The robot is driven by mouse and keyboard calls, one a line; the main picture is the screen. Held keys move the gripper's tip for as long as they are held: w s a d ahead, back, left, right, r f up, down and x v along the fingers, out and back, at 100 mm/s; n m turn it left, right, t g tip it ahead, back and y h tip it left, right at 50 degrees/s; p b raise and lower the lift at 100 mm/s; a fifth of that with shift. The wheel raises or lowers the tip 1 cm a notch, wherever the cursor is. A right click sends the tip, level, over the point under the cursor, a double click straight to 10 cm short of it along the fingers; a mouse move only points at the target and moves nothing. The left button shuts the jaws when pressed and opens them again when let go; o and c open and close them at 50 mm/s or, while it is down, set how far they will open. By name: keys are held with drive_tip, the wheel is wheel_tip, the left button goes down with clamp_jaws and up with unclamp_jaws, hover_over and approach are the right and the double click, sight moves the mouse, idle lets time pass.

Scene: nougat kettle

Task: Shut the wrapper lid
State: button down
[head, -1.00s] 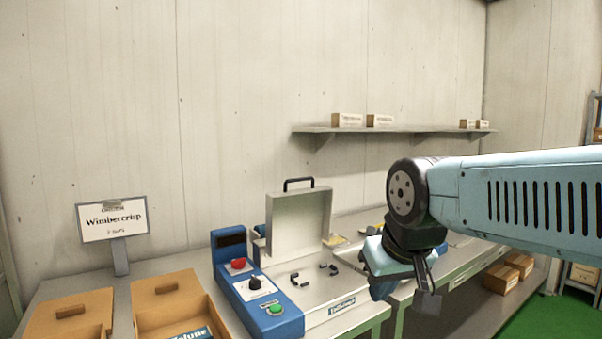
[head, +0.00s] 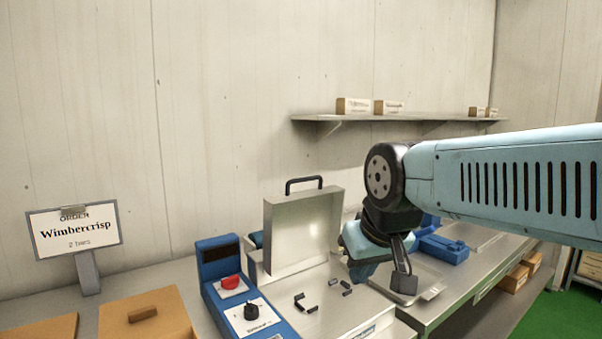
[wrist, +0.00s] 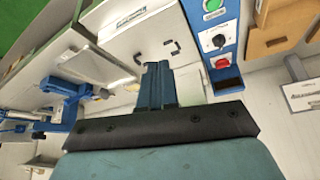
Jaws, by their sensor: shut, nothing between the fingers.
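The wrapper lid (head: 298,232) is a pale metal, box-shaped cover with a black handle (head: 304,184) on its upper edge. It stands open, upright at the back of the wrapper. The wrapper has a pale flat bed (head: 325,318) with small black brackets on it and a blue control panel (head: 240,300) on its left; the panel also shows in the wrist view (wrist: 228,45). My gripper (head: 403,278) is shut and empty, pointing down to the right of the lid and apart from it. Its closed fingers (wrist: 154,75) show in the wrist view over the bed's edge.
Wooden boxes (head: 143,314) and the order sign (head: 75,232) reading Wimbercrisp stand left of the panel. A metal tray (head: 428,290) and a blue device (head: 443,249) lie to the right. A wall shelf (head: 400,118) with small cartons hangs behind.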

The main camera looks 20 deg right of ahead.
drive_tip(key=w+d+r+m+g+h, duration=0.1)
drive_tip(key=w+r+m+g, duration=0.15)
drive_tip(key=w+r, duration=0.75)
drive_tip(key=w+d+r+m+g+h, duration=0.1)
drive_tip(key=w+r+m+g+h, duration=0.15)
drive_tip(key=w+r, duration=0.7)
drive_tip(key=w+a+f+m+g+h, duration=0.1)
drive_tip(key=w+a+m+g+h, duration=0.2)
drive_tip(key=w, duration=0.9)
drive_tip(key=w+a+f+m, duration=0.2)
drive_tip(key=w+a+m, duration=0.25)
drive_tip(key=w, duration=0.65)
drive_tip(key=s+d+f, duration=0.5)
drive_tip(key=d+f, duration=0.2)
drive_tip(key=d, duration=0.1)
drive_tip(key=shift+d+f, duration=0.3)
drive_tip(key=shift+f, duration=0.1)
drive_tip(key=shift+s, duration=0.2)
